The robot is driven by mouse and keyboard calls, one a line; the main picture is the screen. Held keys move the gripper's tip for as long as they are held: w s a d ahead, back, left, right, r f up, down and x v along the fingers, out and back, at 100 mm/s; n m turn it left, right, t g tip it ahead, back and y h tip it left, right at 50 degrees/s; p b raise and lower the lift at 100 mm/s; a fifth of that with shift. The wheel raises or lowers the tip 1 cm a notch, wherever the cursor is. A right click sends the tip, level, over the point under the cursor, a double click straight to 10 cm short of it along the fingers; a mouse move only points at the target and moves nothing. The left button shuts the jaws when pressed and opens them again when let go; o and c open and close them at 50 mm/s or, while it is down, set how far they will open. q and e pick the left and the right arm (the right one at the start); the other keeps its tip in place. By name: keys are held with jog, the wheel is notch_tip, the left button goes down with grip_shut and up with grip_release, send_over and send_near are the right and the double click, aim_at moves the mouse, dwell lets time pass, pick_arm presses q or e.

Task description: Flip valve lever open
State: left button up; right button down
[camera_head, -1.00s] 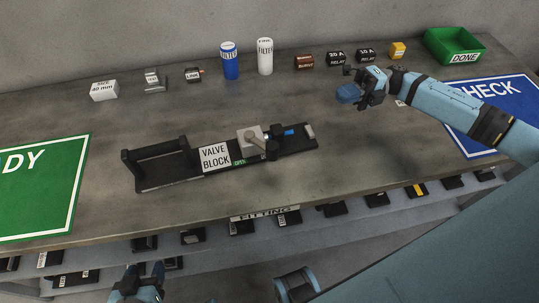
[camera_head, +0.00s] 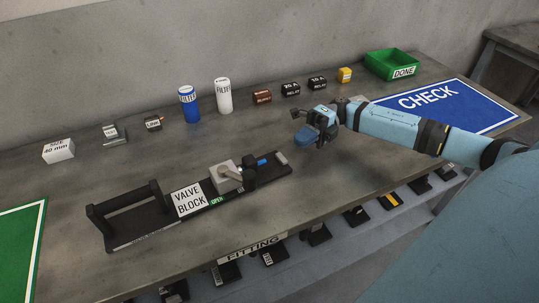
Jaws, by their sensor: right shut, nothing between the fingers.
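The valve block (camera_head: 220,185) is a grey body on a black base plate, with a white "VALVE BLOCK" label (camera_head: 188,199) and a black carry handle (camera_head: 124,208) at its left end. A small grey lever (camera_head: 232,169) sits on top of the body. A green "OPEN" tag (camera_head: 216,200) lies in front of it, and a blue part (camera_head: 262,162) sticks out to the right. My right gripper (camera_head: 300,130) is shut and empty, with blue fingertips, above the bench up and right of the valve, apart from it. My left gripper is out of view.
Along the back of the bench (camera_head: 330,190) stand small boxes, a blue filter (camera_head: 189,104), a white filter (camera_head: 223,96) and a green "DONE" bin (camera_head: 392,64). A blue "CHECK" mat (camera_head: 440,100) lies right, a green mat (camera_head: 20,245) left. Bench between gripper and valve is clear.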

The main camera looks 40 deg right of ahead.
send_near(236, 174)
jog(key=s+a, duration=0.2)
jog(key=a, duration=0.1)
jog(key=s+a, duration=0.2)
jog(key=shift+s+r, duration=0.1)
jog(key=shift+r, duration=0.3)
jog(key=shift+a, duration=0.1)
